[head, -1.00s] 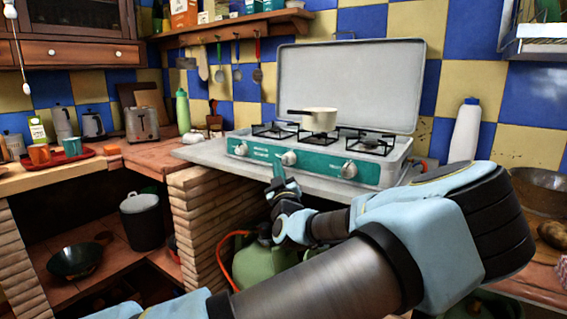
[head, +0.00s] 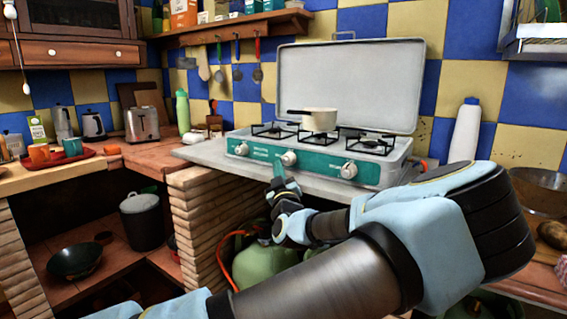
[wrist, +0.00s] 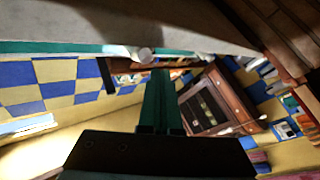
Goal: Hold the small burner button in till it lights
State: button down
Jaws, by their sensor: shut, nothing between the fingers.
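The camping stove (head: 318,165) has a green front panel with three pale knobs: a left knob (head: 241,149), a middle knob (head: 288,158) and a right knob (head: 349,170). My gripper (head: 278,167) is shut and empty, its green fingers pointing up just below and left of the middle knob. In the wrist view, my fingertips (wrist: 160,74) are close to a pale knob (wrist: 145,55); I cannot tell whether they touch. A cream pan (head: 319,120) stands on the middle burner. No flame is visible. I cannot tell which burner is the small one.
The raised stove lid (head: 348,85) stands behind the burners. A grey counter slab (head: 205,151) juts out around the stove. Below it are a brick pillar (head: 205,210) and a green gas bottle (head: 265,265) with an orange hose. A white bottle (head: 465,135) stands to the right.

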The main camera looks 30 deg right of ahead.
jog(key=shift+d, duration=0.1)
jog(key=shift+w+d, duration=0.2)
jog(key=shift+d, duration=0.1)
jog(key=shift+w+d+b, duration=0.2)
jog(key=shift+d+b, duration=0.15)
jog(key=shift+b, duration=0.1)
dwell(1.9)
jog(key=shift+a, duration=0.1)
dwell(0.4)
jog(key=shift+s+a, duration=0.45)
jog(key=shift+a, duration=0.2)
jog(key=shift+a, duration=0.1)
jog(key=shift+s+a, duration=0.4)
jog(key=shift+a, duration=0.3)
jog(key=shift+s+a, duration=0.4)
jog(key=shift+a, duration=0.3)
jog(key=shift+s+a, duration=0.4)
jog(key=shift+a, duration=0.3)
